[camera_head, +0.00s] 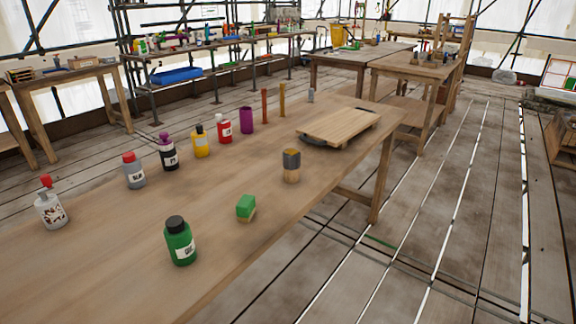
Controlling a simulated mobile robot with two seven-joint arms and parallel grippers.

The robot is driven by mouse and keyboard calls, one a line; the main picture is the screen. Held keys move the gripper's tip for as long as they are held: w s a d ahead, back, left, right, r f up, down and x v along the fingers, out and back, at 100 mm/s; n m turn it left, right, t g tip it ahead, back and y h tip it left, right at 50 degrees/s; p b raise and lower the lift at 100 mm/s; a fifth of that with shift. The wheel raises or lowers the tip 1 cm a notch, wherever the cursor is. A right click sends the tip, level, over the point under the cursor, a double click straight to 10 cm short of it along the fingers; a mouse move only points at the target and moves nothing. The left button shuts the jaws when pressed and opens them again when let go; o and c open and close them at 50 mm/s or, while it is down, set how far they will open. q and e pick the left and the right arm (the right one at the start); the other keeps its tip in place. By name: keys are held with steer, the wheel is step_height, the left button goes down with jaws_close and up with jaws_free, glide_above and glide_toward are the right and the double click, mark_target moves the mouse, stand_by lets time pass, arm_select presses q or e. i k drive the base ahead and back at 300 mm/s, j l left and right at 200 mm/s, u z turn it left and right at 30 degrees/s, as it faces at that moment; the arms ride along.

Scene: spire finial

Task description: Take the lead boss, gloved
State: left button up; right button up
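Neither of my grippers is in view. I cannot tell for certain which thing is the lead boss. A small grey piece (311,96) stands near the far end of the long wooden table (110,275), behind the board. A short cylinder (291,167), dark grey with a tan part, stands upright near the table's right edge. I cannot make out any gloves.
On the table are a green bottle (180,243), a green block (246,206), a wooden board (340,125) and a row of bottles, including a white one (50,210) and a yellow one (200,143). Other benches (400,68) stand behind. Floor (440,220) at right is clear.

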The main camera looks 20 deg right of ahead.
mark_target(290, 156)
steer(key=l+u, duration=0.15)
steer(key=u, duration=0.2)
steer(key=i+l+u, duration=0.1)
steer(key=u, duration=0.25)
steer(key=l+u, duration=0.8)
steer(key=l, duration=0.25)
steer(key=l+u, duration=0.1)
steer(key=l, duration=0.5)
steer(key=k+l, duration=0.15)
steer(key=l, duration=0.45)
steer(key=k+l+u, duration=0.15)
steer(key=l, duration=0.45)
steer(key=i, duration=0.05)
